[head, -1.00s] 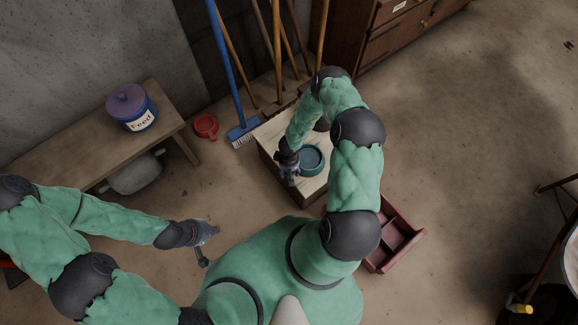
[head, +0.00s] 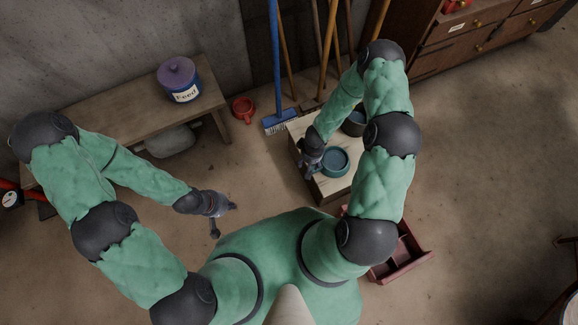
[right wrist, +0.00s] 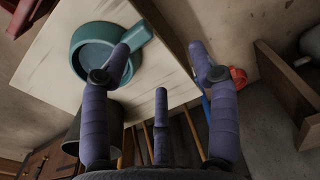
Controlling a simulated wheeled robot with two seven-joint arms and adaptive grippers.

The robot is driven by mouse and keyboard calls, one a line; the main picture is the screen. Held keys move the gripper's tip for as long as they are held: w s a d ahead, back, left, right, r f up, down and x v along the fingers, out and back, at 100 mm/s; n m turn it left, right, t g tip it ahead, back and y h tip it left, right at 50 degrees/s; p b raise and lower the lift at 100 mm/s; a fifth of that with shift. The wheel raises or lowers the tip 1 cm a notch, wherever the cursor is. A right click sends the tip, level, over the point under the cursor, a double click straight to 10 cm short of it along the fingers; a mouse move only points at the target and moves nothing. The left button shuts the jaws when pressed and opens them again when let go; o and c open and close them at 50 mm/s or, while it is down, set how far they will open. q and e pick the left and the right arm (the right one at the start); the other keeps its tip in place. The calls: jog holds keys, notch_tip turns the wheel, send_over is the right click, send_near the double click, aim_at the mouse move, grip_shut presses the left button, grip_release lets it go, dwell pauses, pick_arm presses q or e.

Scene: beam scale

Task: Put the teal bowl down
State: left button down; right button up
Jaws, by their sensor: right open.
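The teal bowl (head: 334,163) stands upright on the pale wooden top of a box (head: 333,188). It also shows in the right wrist view (right wrist: 92,55), with its short handle pointing toward my fingers. My right gripper (head: 308,168) is just left of the bowl in the head view. In the right wrist view my right gripper (right wrist: 160,50) has its fingers spread with nothing between them; one finger overlaps the bowl's handle in the picture, and I cannot tell if they touch. My left gripper (head: 224,217) is spread open and empty, away from the box.
A dark pot (head: 354,123) stands on the box behind the bowl, partly hidden by my right arm. A red drawer tray (head: 410,262) is at the box's right. A blue broom (head: 276,75), a red cup (head: 243,108) and a bench (head: 120,120) with a feed jar (head: 179,80) are behind.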

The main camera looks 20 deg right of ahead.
jog(key=s+a+r+m+y, duration=0.2)
jog(key=s+a+r, duration=0.7)
jog(key=a, duration=0.5)
jog(key=shift+s+r+m+y, duration=0.25)
jog(key=shift+r+y, duration=0.25)
jog(key=shift+y, duration=0.3)
jog(key=shift+r+p, duration=0.6)
jog(key=shift+p, duration=0.05)
